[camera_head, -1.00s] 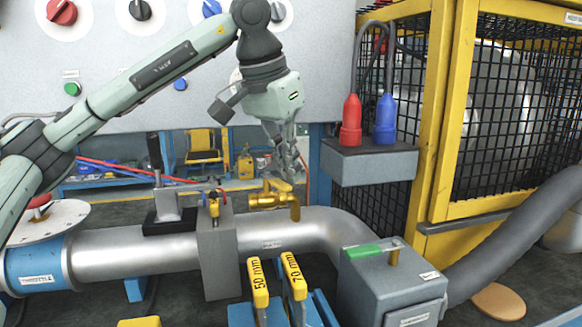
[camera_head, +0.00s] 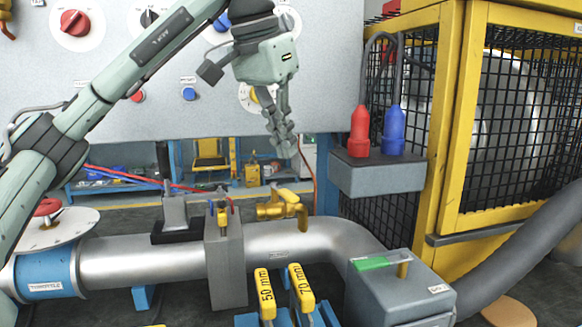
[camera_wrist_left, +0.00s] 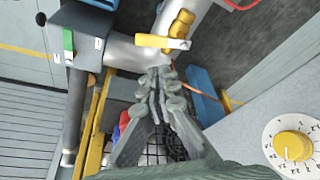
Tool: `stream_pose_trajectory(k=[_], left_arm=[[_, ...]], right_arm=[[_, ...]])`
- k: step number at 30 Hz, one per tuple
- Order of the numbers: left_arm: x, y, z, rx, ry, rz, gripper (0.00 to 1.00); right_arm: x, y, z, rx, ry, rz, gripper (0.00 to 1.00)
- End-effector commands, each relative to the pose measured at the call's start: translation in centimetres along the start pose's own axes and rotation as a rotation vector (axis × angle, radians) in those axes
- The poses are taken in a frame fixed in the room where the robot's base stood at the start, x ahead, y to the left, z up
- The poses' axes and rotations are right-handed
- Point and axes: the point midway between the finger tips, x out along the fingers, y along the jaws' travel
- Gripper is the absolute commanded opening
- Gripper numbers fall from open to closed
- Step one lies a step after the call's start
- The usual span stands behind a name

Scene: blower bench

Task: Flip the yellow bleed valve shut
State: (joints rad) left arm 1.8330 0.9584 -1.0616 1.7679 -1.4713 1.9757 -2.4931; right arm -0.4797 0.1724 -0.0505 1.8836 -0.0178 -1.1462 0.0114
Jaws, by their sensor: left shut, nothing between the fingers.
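The yellow bleed valve (camera_head: 268,211) sits on top of the silver pipe (camera_head: 140,262), with its yellow lever (camera_head: 288,195) on its upper side. In the left wrist view the valve (camera_wrist_left: 183,22) is at the top, and its lever (camera_wrist_left: 160,42) lies crosswise beyond my fingertips. My left gripper (camera_head: 284,150) is above the valve, pointing down, apart from it. It is shut and empty; the closed fingers (camera_wrist_left: 160,76) also show in the left wrist view. My right gripper is not in view.
A grey block (camera_head: 226,262) with a small yellow-topped fitting stands left of the valve. A grey shelf (camera_head: 378,178) with a red and a blue plug is to the right, before the yellow cage (camera_head: 450,120). A panel with knobs (camera_head: 110,60) is behind my arm.

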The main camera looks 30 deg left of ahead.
Motion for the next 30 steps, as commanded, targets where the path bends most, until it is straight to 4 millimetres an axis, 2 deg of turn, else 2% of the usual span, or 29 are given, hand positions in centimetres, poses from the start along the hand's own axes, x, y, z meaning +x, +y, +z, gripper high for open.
stream_pose_trajectory(k=[3,9,14,30], left_arm=[[-2.8,0.0,-0.1,-0.001,0.005,0.000,0.00],[-4.7,0.0,0.0,-0.002,0.002,-0.001,0.00],[-5.3,0.0,0.0,-0.002,0.000,-0.001,0.00],[-5.3,0.0,0.0,-0.001,0.000,0.000,0.00]], right_arm=[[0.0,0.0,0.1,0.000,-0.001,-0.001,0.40],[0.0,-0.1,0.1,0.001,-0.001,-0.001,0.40],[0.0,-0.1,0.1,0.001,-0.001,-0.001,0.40],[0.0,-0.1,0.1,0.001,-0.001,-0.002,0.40]])
